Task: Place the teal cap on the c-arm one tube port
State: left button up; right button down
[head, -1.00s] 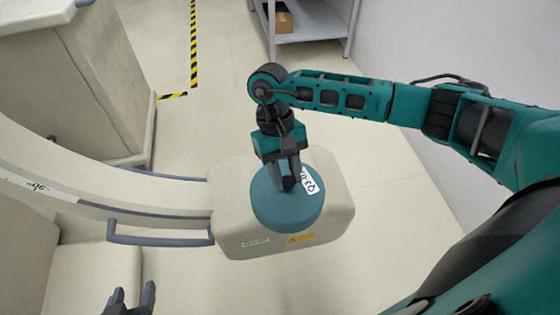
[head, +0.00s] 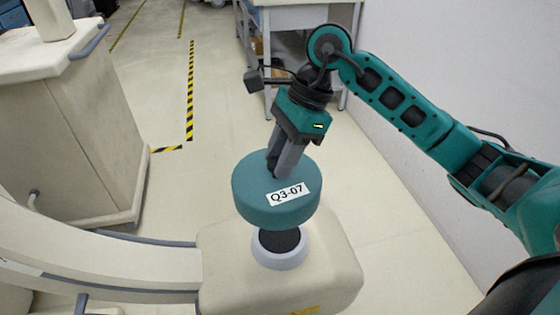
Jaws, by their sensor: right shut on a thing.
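The teal cap (head: 250,204) is a round disc with a white label reading "Q3-07". My right gripper (head: 280,172) is shut on it from above and holds it up. The c-arm one tube port (head: 279,258) is a pale grey ring with a dark centre on top of the cream tube housing (head: 330,272). The cap appears above the port and hides its far part in the head view; a gap shows between them at the near side. My left gripper is not in view.
The cream c-arm arc (head: 110,262) runs left from the housing. A cream cabinet (head: 75,130) stands at the left. A table (head: 310,15) is at the back, and a white wall (head: 450,60) is at the right. Yellow-black tape (head: 190,95) marks the open floor.

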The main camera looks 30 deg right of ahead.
jog(key=shift+d+r+m+t, duration=0.3)
jog(key=shift+r+m+t, duration=0.15)
jog(key=shift+m, duration=0.55)
notch_tip(320, 180, down, 16)
jog(key=b, duration=0.2)
jog(key=shift+f+b, duration=0.2)
jog(key=shift+b, duration=0.2)
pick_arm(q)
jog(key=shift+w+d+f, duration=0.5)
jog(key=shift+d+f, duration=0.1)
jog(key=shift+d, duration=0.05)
pick_arm(e)
jog(key=shift+f, duration=1.65)
jog(key=shift+f+b, duration=0.2)
jog(key=shift+b, duration=0.25)
jog(key=c, duration=0.8)
grip_release()
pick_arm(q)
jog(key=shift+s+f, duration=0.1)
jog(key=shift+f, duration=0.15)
pick_arm(e)
jog(key=shift+r, duration=0.1)
